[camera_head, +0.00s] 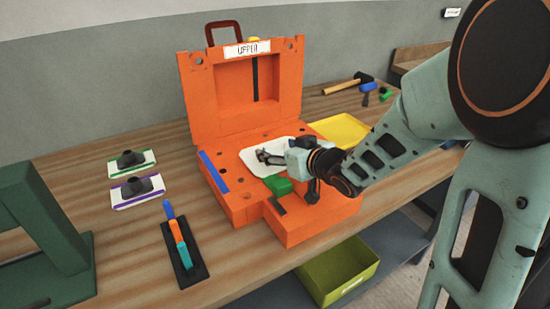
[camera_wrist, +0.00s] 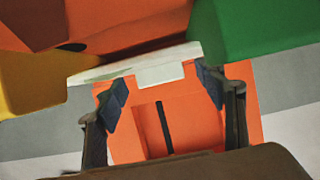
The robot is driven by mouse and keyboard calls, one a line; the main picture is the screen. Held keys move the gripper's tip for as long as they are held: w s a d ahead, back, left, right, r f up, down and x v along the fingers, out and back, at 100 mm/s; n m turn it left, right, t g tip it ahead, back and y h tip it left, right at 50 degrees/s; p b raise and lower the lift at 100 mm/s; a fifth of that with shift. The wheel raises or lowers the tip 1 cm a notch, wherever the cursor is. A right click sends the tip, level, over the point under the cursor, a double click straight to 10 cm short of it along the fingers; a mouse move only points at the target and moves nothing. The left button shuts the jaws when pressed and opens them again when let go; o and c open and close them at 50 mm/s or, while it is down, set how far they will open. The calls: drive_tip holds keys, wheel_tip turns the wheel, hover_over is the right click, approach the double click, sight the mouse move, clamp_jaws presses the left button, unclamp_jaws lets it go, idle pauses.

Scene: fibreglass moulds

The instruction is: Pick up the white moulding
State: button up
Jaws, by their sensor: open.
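The white moulding (camera_head: 249,160) lies in the lower half of the orange mould (camera_head: 235,205), whose upper half stands open behind it. My gripper (camera_head: 262,156) is over the moulding, reaching in from the right and hiding part of it. In the wrist view the moulding (camera_wrist: 100,72) shows as a thin pale plate seen edge-on, with a small white tab at its near edge. The open fingers of my gripper (camera_wrist: 165,88) stand on either side of this tab, with a gap on each side. No firm contact can be seen.
A green block (camera_head: 278,185) sits on the mould close to my gripper. A yellow tray (camera_head: 342,130) lies behind my wrist. A trowel-like tool (camera_head: 180,245) and two pads (camera_head: 137,190) lie left on the bench. The raised orange lid (camera_head: 215,100) stands behind.

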drive_tip(key=shift+r, duration=0.1)
drive_tip(key=c, duration=1.4)
